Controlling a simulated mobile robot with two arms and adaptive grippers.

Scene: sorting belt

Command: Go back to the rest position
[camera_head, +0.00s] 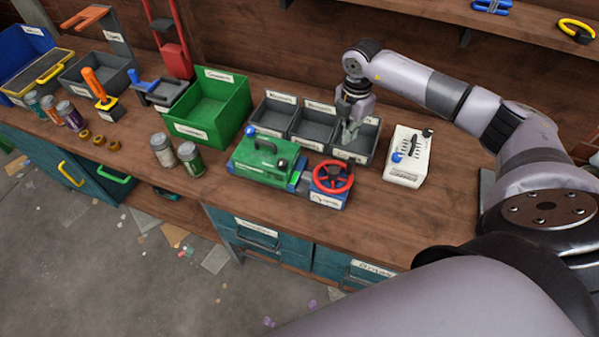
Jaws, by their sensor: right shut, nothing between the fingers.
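My right gripper (350,130) points down at the right compartment of the dark grey three-part bin (372,157) on the workbench. Its fingers are shut with nothing seen between them, and their tips are at or inside the compartment's opening. I cannot tell whether they touch the bin. My right arm (450,95) reaches in from the right, bent over the bench. My left gripper is not in view.
A white box with a blue knob (404,160) stands right of the bin. A green machine (265,160) and a red-wheeled blue box (331,185) stand in front. A green crate (238,105) is to the left. The bench's front right (400,225) is clear.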

